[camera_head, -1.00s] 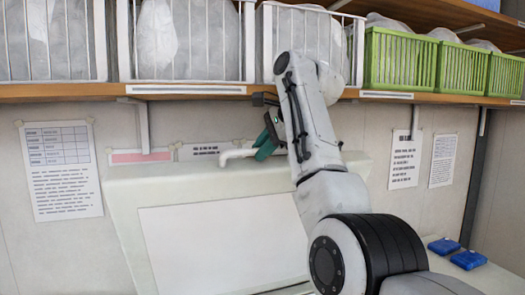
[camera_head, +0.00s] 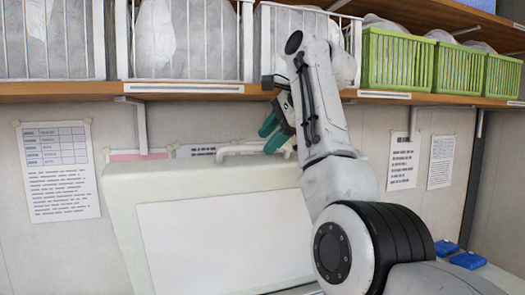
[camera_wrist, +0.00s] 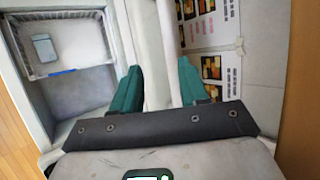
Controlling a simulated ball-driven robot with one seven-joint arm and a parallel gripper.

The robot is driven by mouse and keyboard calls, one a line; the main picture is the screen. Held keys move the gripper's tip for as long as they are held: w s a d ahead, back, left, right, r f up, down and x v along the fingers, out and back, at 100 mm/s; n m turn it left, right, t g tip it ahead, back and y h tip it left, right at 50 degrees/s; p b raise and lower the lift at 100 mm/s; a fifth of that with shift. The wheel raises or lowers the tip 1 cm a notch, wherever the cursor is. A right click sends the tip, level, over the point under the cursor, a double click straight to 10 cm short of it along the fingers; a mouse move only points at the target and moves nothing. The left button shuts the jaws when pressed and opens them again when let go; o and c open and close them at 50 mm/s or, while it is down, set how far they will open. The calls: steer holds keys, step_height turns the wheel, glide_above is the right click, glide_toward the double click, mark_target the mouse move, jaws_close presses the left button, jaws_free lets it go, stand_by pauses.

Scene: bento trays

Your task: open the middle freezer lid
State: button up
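The freezer lid (camera_head: 220,235) stands raised, its pale underside panel facing the head camera and its top edge near the wall. Its white handle (camera_head: 235,149) shows along the top edge, partly behind the rim. The open freezer compartment (camera_wrist: 80,95) shows at the left of that view.
A wire basket (camera_wrist: 68,45) hangs in the compartment. The papered wall (camera_head: 60,250) is close behind the lid. Blue boxes (camera_head: 467,259) lie at the right.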

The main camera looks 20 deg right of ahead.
steer(key=b+v, duration=0.1)
steer(key=v, duration=0.5)
steer(key=shift+s+d+r, duration=0.15)
steer(key=shift+r, duration=0.05)
